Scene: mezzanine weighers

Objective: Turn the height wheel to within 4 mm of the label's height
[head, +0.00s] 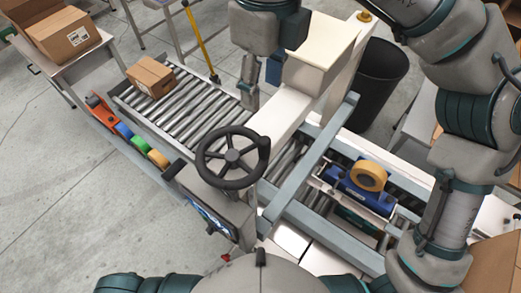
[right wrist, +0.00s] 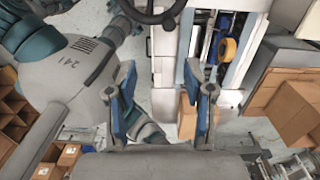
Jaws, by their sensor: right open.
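The height wheel (head: 232,157) is dark, spoked and has a rim knob, on top of the grey post at the machine's near side. Its edge also shows at the top of the right wrist view (right wrist: 157,17). A carton (head: 152,74) on the rollers has a small pale mark on its side, too small to read. My right gripper (head: 261,92) hangs at the top centre of the head view, beyond the wheel and apart from it. Its fingers are spread with nothing between them, as the right wrist view (right wrist: 162,88) shows too. My left gripper is out of view.
The white machine head (head: 318,52) stands beside my right gripper. A blue unit with a tan tape roll (head: 368,176) sits between the rails at right. A black bin (head: 380,78) stands behind. A labelled carton (head: 66,36) rests on a table at the far left.

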